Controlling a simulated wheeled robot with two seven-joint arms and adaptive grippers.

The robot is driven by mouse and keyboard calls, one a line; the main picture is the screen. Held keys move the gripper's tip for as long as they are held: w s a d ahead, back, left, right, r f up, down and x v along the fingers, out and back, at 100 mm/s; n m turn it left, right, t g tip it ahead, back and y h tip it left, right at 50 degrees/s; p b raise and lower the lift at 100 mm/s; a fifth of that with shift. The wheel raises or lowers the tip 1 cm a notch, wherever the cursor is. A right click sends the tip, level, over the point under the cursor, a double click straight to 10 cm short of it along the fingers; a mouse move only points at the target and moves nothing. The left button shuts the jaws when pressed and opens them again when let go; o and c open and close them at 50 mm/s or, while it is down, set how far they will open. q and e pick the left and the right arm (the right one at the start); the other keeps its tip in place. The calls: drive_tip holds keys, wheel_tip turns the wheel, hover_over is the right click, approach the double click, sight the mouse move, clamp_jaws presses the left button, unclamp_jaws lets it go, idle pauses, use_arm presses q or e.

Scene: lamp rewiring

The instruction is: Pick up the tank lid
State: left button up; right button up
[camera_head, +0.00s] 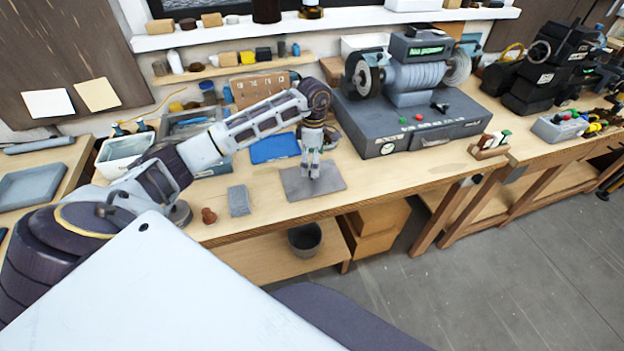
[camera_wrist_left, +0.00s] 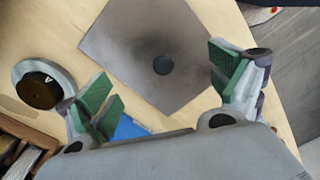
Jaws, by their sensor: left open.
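A small dark round disc (camera_wrist_left: 162,65), which looks like the tank lid, lies flat on a grey mat (camera_wrist_left: 178,22) in the left wrist view. In the head view my left gripper (camera_head: 312,174) points down over that mat (camera_head: 295,187) and hides the disc. In the left wrist view the green-padded fingers of my left gripper (camera_wrist_left: 162,92) are spread apart, with nothing between them. The disc lies just beyond the gap between them, apart from both pads. My right gripper is in neither view.
A pale round dish with a dark amber centre (camera_wrist_left: 40,90) stands beside the mat. A grey block (camera_head: 238,200) and a small brown piece (camera_head: 208,215) sit near the front edge. A grinder machine (camera_head: 410,85) stands right.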

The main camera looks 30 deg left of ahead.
sight(297, 187)
use_arm(q)
drive_tip(key=shift+f, duration=0.15)
drive_tip(key=shift+f+p, duration=0.55)
drive_tip(key=shift+f, duration=0.65)
drive_tip(key=shift+s+a+f, duration=0.1)
drive_tip(key=shift+f, duration=1.2)
drive_tip(key=c, duration=1.1)
drive_tip(key=shift+s, duration=0.25)
drive_tip(key=c, duration=1)
clamp_jaws()
